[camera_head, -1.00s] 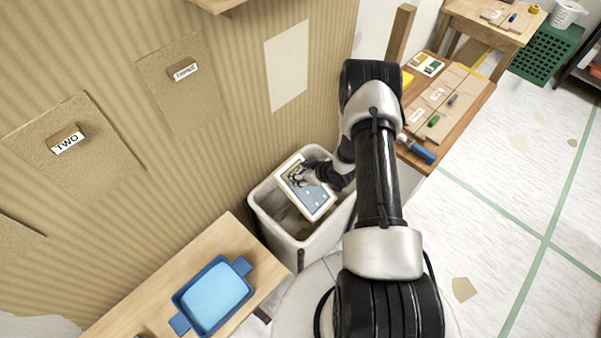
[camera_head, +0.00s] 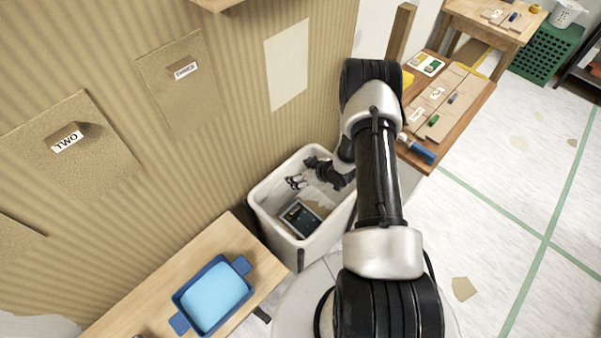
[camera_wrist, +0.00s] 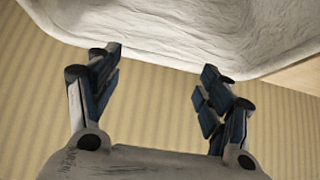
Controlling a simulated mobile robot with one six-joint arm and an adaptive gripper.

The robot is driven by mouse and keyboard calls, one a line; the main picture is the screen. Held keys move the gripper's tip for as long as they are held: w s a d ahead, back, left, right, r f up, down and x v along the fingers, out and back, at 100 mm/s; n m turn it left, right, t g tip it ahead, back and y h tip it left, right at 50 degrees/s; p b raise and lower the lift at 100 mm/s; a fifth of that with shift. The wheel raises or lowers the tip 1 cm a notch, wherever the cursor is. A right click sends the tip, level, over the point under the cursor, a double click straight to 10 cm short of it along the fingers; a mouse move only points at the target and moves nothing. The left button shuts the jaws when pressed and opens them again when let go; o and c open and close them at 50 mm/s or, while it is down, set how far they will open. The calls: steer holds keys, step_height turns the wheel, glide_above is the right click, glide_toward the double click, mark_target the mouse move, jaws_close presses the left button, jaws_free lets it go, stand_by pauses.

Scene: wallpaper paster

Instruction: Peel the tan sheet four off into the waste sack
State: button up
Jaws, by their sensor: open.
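The white waste sack (camera_head: 262,222) stands open-topped against the striped wall. My gripper (camera_head: 295,182) is over its mouth, open and empty. In the wrist view my gripper's fingers (camera_wrist: 160,64) are spread with nothing between them, and the sack's pale wall (camera_wrist: 190,30) fills the top. A dark-faced panel with a pale edge (camera_head: 300,218) lies tilted inside the sack, apart from the gripper. Tan scraps (camera_head: 322,203) show beside it, partly hidden. No tab marked four is visible. A pale bare rectangle (camera_head: 287,66) is on the wall above.
Tan sheets labelled TWO (camera_head: 72,150) and three (camera_head: 180,95) hang on the wall. A blue tray (camera_head: 213,296) sits on a wooden bench at lower left. A wooden table (camera_head: 465,100) with cards and a blue-handled tool stands right of my arm. Open floor lies at right.

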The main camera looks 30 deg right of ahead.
steer(key=v, duration=1.2)
